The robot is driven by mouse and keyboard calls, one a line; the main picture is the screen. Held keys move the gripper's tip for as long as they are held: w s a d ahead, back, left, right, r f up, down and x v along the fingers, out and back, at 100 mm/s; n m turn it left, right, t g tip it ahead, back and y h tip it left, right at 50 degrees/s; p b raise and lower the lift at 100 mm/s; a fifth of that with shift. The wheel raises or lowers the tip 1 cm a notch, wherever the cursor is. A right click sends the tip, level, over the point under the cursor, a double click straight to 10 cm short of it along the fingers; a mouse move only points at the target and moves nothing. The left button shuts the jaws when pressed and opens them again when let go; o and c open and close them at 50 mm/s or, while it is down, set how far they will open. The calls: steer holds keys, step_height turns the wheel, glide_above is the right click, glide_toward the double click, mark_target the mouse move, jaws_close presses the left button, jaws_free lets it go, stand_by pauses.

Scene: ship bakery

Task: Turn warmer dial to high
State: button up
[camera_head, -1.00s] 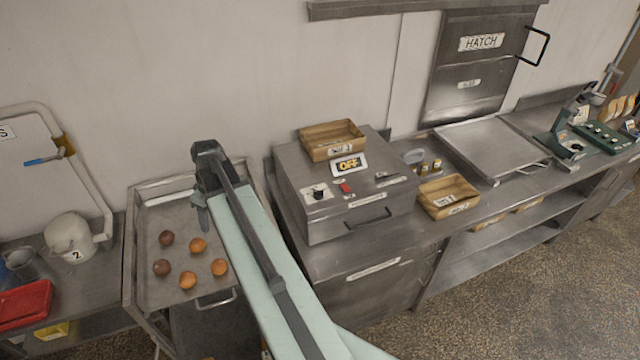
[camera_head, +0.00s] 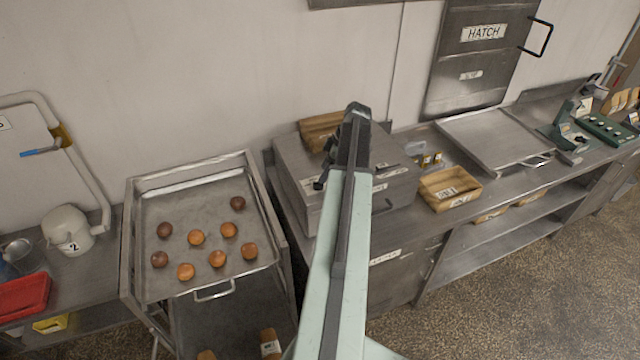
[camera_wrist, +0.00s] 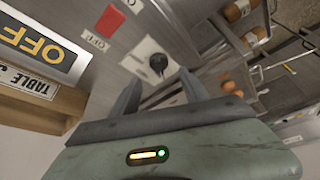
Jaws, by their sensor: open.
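The warmer (camera_head: 292,165) is a grey metal box on the counter. Its dial (camera_wrist: 158,63) is a small black knob on a white plate, seen in the wrist view just ahead of the fingertips. The plate's markings are too small to read. My gripper (camera_wrist: 163,78) is open, with one finger toward each side of the dial in the picture; whether they touch it I cannot tell. In the head view my arm covers much of the warmer's front. A yellow-on-dark OFF sign (camera_wrist: 38,42) and a red switch (camera_wrist: 110,20) are near the dial.
A wooden crate (camera_head: 318,128) sits on the warmer, and another (camera_head: 448,188) on the counter to its right. A rack tray (camera_head: 160,275) with several round buns stands left of the warmer. The handle of the hatch (camera_head: 540,40) juts out at the back right.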

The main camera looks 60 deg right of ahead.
mark_target(318, 185)
steer(key=b+x, duration=0.4)
steer(key=x, duration=0.1)
steer(key=shift+f, duration=0.35)
steer(key=shift+r, duration=0.15)
